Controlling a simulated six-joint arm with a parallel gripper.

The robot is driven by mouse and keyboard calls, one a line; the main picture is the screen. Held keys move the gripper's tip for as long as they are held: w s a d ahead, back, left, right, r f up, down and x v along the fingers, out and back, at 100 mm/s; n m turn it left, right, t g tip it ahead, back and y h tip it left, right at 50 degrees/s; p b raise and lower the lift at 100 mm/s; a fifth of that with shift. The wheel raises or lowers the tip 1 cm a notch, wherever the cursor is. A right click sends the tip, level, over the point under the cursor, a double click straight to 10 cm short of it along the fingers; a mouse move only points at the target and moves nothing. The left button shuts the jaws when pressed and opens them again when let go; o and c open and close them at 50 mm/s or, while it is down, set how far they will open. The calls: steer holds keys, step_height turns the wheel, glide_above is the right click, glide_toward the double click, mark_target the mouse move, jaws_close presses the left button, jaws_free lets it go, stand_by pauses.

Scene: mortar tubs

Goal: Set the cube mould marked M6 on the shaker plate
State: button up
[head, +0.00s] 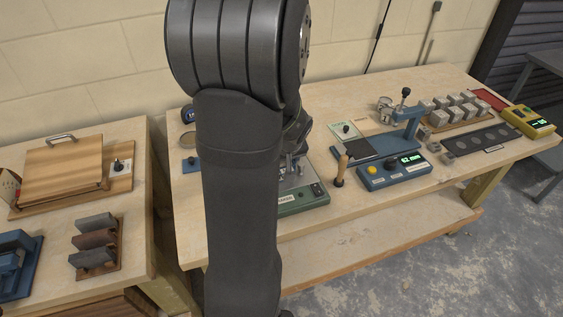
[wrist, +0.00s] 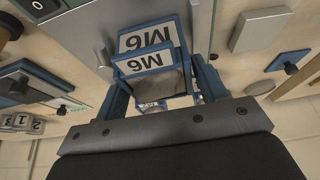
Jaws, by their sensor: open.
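In the wrist view, the M6 cube mould (wrist: 152,62) is a blue-framed block with white labels reading M6. It appears to stand on the grey metal shaker plate (wrist: 75,40); its underside is hidden. My gripper (wrist: 163,88) is open, with one finger on each side of the mould; I cannot tell whether either touches it. In the head view, the green shaker base (head: 303,202) shows to the right of my arm, with part of its metal plate. My arm hides the mould and most of the gripper there.
A wooden-handled tool (head: 341,172) stands close right of the shaker. Beyond it are a blue device with a lit display (head: 395,170), a clamp stand (head: 407,118) and several grey cubes (head: 455,108). A second bench on the left holds a wooden box (head: 62,165) and brick samples (head: 95,240).

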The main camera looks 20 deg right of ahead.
steer(key=v, duration=1.1)
steer(key=shift+s+r, duration=0.2)
steer(key=shift+r, duration=0.15)
steer(key=shift+f, duration=0.1)
steer(key=x, duration=1.2)
steer(key=shift+r, duration=0.2)
